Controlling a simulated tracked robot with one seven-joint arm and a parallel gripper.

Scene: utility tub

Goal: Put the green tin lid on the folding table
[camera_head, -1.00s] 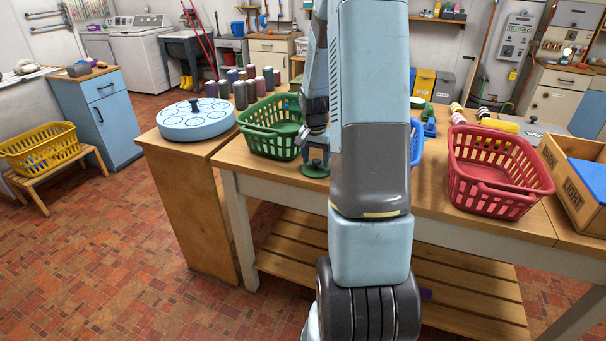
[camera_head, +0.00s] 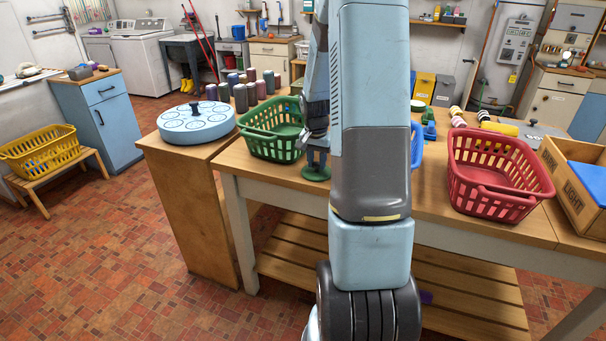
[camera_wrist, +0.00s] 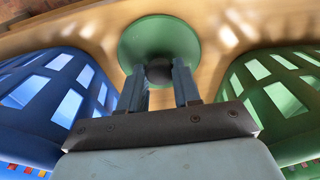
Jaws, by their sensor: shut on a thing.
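The green tin lid (camera_head: 316,173) is a round disc with a dark knob, at the table's near edge just right of the green basket. In the wrist view the lid (camera_wrist: 150,35) is beyond the fingertips, its knob between them. My gripper (camera_head: 318,158) is right above the lid, fingers pointing down. In the wrist view my gripper (camera_wrist: 160,75) is shut on the knob. I cannot tell whether the lid touches the wood below. My arm hides part of the tabletop. I cannot tell for sure which surface is the folding table.
The wooden table (camera_head: 430,202) holds a green basket (camera_head: 268,143), a mostly hidden blue basket (camera_head: 416,145) and a red basket (camera_head: 490,190). The green and blue baskets flank my gripper closely. A light-blue round holder (camera_head: 195,128) stands left. A wooden crate (camera_head: 570,183) is at right.

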